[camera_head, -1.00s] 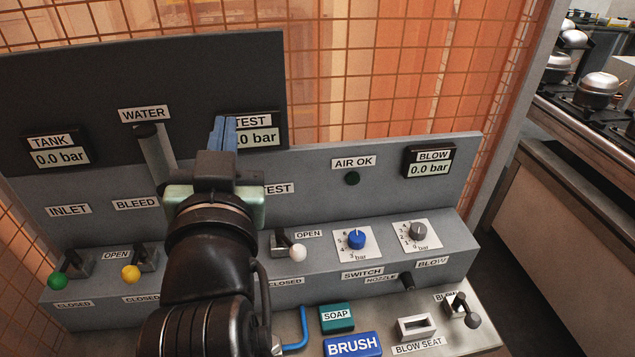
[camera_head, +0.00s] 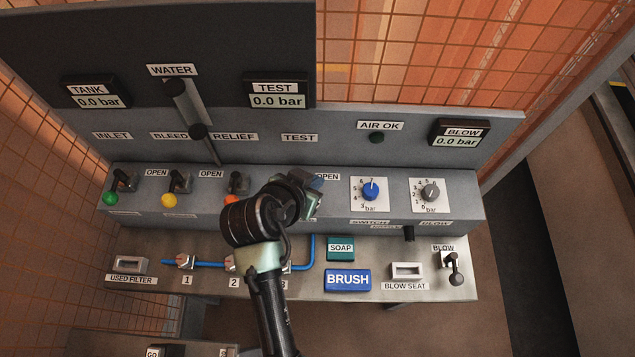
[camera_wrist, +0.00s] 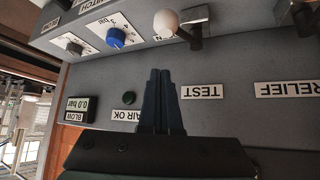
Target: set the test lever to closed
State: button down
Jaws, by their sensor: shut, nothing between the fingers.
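The test lever's white knob (camera_wrist: 167,22) is near the top of the upside-down wrist view, to the left of its bracket, on the panel's sloping ledge. The TEST label (camera_wrist: 203,91) is below it in that picture. My gripper (camera_wrist: 160,74) is shut and empty, its blue fingertips just below the knob in the picture and apart from it. In the head view my gripper (camera_head: 317,184) is in front of the ledge beside the OPEN label (camera_head: 327,176), and my arm hides the test lever. The TEST gauge (camera_head: 278,95) reads 0.0 bar.
Green (camera_head: 110,199), yellow (camera_head: 169,200) and orange (camera_head: 231,199) lever knobs stand left of my gripper. Blue (camera_head: 370,191) and grey (camera_head: 430,192) dials are to the right. SOAP (camera_head: 340,247) and BRUSH (camera_head: 348,280) blocks lie on the lower shelf.

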jog(key=p+x, duration=0.1)
jog(key=x, duration=0.5)
jog(key=shift+w+d+f, duration=0.1)
jog(key=shift+w+f, duration=0.15)
jog(key=shift+w, duration=0.1)
jog(key=shift+s+a+f+p, duration=0.1)
jog(key=shift+s+a+p, duration=0.15)
jog(key=shift+s+p, duration=0.25)
jog(key=shift+s+a+f+p, duration=0.1)
jog(key=shift+s+a+p, duration=0.2)
jog(key=shift+s, duration=0.25)
jog(key=shift+s+a+f+p, duration=0.25)
jog(key=shift+s+a+p, duration=0.1)
jog(key=shift+s, duration=0.35)
jog(key=shift+s+a+f+m+h+b, duration=0.15)
jog(key=shift+a+m+h+b, duration=0.2)
jog(key=shift+m+b, duration=0.5)
jog(key=shift+s+a+m+g+h+b, duration=0.25)
jog(key=shift+m+g+h+b, duration=0.3)
jog(key=shift+b, duration=0.3)
jog(key=shift+a, duration=0.2)
jog(key=shift+s+a+b, duration=0.2)
jog(key=shift+a+b, duration=0.15)
jog(key=shift+b, duration=0.1)
jog(key=shift+a, duration=0.2)
